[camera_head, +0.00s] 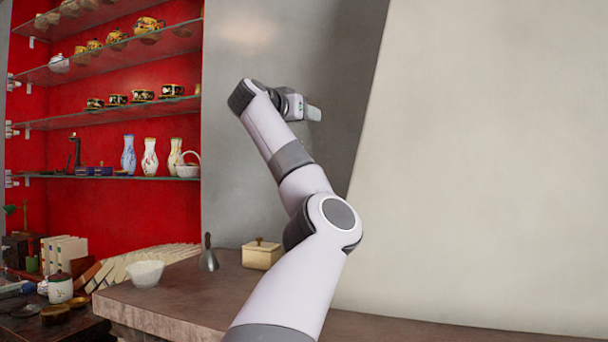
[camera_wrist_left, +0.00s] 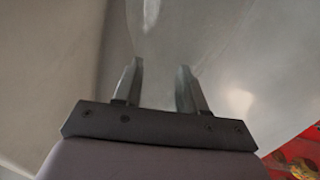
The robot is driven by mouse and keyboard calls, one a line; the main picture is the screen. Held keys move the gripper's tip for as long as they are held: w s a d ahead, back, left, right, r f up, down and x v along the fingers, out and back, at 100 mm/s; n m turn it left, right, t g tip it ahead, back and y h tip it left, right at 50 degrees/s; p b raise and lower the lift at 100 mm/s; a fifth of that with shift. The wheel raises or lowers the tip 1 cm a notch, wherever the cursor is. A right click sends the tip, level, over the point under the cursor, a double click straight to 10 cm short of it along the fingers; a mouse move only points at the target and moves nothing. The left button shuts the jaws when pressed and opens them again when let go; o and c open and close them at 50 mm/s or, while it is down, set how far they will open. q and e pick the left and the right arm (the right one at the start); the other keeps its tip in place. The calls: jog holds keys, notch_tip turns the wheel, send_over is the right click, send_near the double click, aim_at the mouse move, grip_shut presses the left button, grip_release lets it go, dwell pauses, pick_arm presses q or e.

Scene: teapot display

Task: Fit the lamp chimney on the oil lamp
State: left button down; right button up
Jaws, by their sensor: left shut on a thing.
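My left gripper (camera_head: 297,107) is raised high above the counter, in front of the grey wall. In the left wrist view its two fingers (camera_wrist_left: 160,70) stand apart, shut on a clear glass thing, which appears to be the lamp chimney (camera_wrist_left: 163,38). The glass is see-through and its outline is faint, so its tilt cannot be told. In the head view a small pale piece shows at the gripper's tip; I cannot tell if it is glass or finger. I cannot make out the oil lamp in either view. My right gripper is not in view.
The brown counter (camera_head: 185,300) bears a white bowl (camera_head: 145,273), a grey bell-shaped object (camera_head: 208,257) and a cream lidded box (camera_head: 262,254). Glass shelves (camera_head: 110,126) with teapots, cups and vases stand at the left. A lower surface there is cluttered with books and jars.

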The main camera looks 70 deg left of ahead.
pick_arm(q)
notch_tip(320, 180, down, 9)
jog(key=shift+r+b, duration=0.15)
jog(key=shift+b, duration=0.6)
notch_tip(320, 180, down, 5)
jog(key=shift+r, duration=0.2)
jog(key=shift+f+b, duration=0.6)
jog(key=shift+b, duration=0.35)
jog(key=c, duration=0.6)
grip_release()
jog(key=shift+c, duration=0.2)
